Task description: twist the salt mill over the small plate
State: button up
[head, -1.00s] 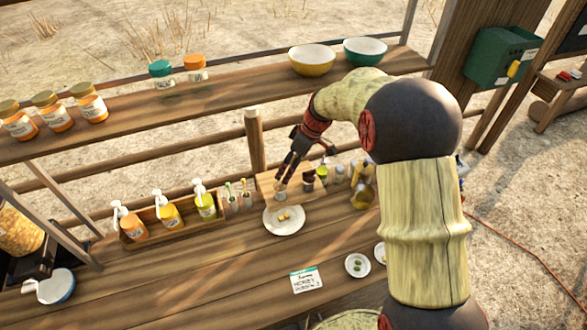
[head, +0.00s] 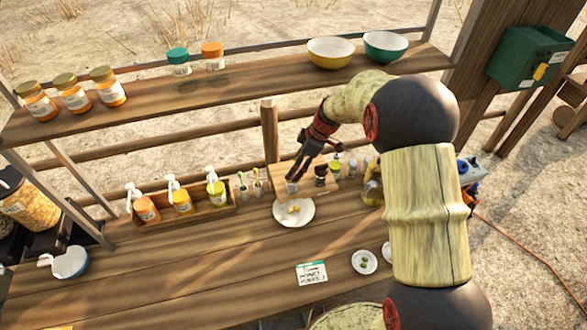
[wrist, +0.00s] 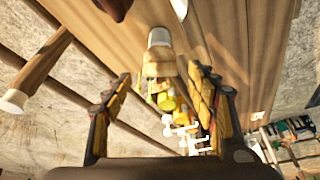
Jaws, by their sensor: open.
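The salt mill cannot be told for sure. A small pale jar-like piece (head: 291,186) stands on a wooden board at the back of the counter, right under my gripper (head: 297,176). In the wrist view, a piece with a grey-white end and wooden body (wrist: 159,40) lies between the two spread fingers of my gripper (wrist: 160,76), with gaps at the sides. My gripper is open. A white plate (head: 303,221) with small yellow pieces sits just in front of the board. A smaller white plate (head: 372,269) with green pieces lies further right.
A dark jar (head: 321,175) and several small bottles stand close to the right on the board. A wooden caddy (head: 217,212) with pump bottles is to the left. A shelf (head: 245,78) with bowls and jars runs behind. The front counter is mostly clear around a card (head: 311,273).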

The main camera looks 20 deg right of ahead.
jog(key=shift+x, duration=1.15)
jog(key=shift+c, duration=1.2)
jog(key=c, duration=0.9)
